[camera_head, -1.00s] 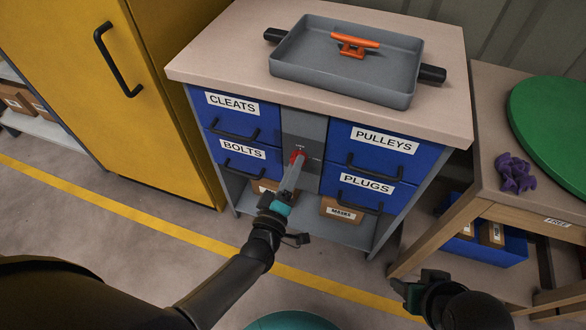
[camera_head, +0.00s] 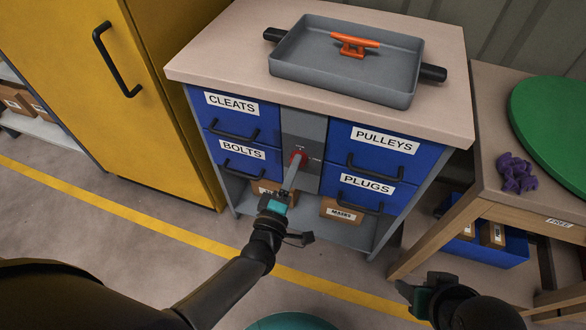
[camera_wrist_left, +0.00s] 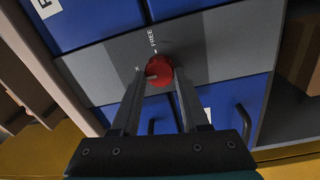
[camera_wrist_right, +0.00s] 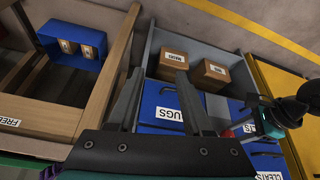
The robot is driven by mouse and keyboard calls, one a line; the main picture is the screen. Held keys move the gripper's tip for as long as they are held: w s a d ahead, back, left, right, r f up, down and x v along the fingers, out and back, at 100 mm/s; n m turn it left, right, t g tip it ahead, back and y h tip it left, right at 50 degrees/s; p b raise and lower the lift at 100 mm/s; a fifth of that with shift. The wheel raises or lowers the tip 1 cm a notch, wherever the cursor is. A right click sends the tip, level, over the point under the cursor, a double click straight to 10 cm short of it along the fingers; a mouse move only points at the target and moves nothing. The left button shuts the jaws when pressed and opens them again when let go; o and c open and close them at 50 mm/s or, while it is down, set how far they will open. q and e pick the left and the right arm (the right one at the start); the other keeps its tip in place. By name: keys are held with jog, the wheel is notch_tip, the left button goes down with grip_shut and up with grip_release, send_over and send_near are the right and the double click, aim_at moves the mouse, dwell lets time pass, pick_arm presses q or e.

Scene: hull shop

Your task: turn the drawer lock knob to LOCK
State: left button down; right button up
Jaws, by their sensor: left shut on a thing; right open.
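The red lock knob (camera_head: 299,158) sits on the grey panel (camera_head: 304,128) between the blue drawer columns. My left gripper (camera_head: 294,167) reaches it from below, its fingers shut on it. In the left wrist view the round red knob (camera_wrist_left: 159,70) sits between the fingertips (camera_wrist_left: 158,78). A FREE label shows just above it; another label at its left is mostly hidden, its text unreadable. A small pale mark shows on the knob's face. My right gripper (camera_head: 413,291) is open and empty, low at the right, away from the cabinet.
Blue drawers marked CLEATS (camera_head: 235,118), BOLTS (camera_head: 240,162), PULLEYS (camera_head: 372,148) and PLUGS (camera_head: 366,190) flank the panel, with protruding black handles. A grey tray (camera_head: 300,75) holding an orange cleat (camera_head: 354,45) is on top. A wooden table (camera_head: 490,150) stands right.

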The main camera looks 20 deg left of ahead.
pick_arm(q)
jog(key=shift+c, duration=2)
grip_release()
pick_arm(e)
jog(key=shift+a+f, duration=0.1)
pick_arm(q)
jog(key=shift+s, duration=0.1)
jog(key=s+p, duration=0.3)
jog(key=s, duration=1.2)
jog(key=shift+a+f, duration=0.25)
jog(key=shift+f, duration=0.1)
pick_arm(e)
notch_tip(320, 180, down, 7)
jog(key=g, duration=0.1)
jog(key=shift+s+f, duration=0.15)
jog(key=shift+s, duration=0.1)
